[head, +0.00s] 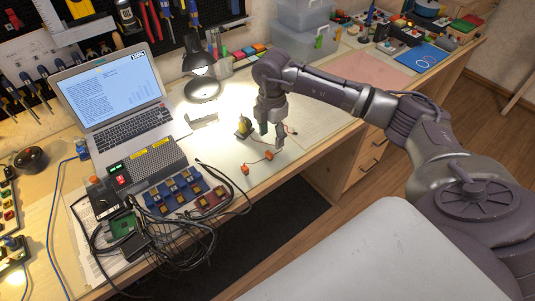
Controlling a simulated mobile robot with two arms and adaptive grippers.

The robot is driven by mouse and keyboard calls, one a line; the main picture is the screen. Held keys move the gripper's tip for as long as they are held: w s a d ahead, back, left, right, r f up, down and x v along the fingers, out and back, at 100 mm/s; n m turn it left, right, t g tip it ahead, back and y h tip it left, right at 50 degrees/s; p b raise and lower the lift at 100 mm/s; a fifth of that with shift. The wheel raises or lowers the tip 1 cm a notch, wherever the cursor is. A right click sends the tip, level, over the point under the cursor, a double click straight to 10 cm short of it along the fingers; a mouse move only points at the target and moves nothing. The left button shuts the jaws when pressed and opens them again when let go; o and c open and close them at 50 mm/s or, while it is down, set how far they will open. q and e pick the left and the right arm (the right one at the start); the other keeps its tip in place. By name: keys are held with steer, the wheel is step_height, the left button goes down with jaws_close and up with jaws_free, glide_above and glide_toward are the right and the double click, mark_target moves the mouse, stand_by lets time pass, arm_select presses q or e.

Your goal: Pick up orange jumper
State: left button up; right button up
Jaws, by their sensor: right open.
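The orange jumper shows as two small orange ends, a left one (245,169) and a right one (269,156), with a thin link between them, lying on the pale bench top. My right gripper (272,140) points down, open, just above and behind the jumper's right end. I see nothing between its fingers. I cannot tell whether a fingertip touches the jumper. My left gripper is not in view.
A small yellow and dark part (243,126) stands left of the gripper. A blue module board (180,193), tangled black cables (200,235) and a laptop (115,100) crowd the left. A lamp (200,75) stands behind. The bench front edge is close to the jumper.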

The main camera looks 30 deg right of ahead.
mark_target(268, 152)
step_height(268, 152, down, 3)
steer(key=shift+w+a+r, duration=0.1)
steer(key=shift+w, duration=0.05)
steer(key=shift+w+f+p, duration=0.15)
steer(key=shift+f+p, duration=0.15)
steer(key=shift+f, duration=0.6)
steer(key=f, duration=0.3)
steer(key=shift+w+f+p, duration=0.25)
steer(key=shift+f+p, duration=0.05)
steer(key=shift+f, duration=0.25)
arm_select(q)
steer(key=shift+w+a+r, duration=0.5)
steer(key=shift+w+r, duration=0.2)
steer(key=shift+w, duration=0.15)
arm_select(e)
steer(key=c, duration=0.9)
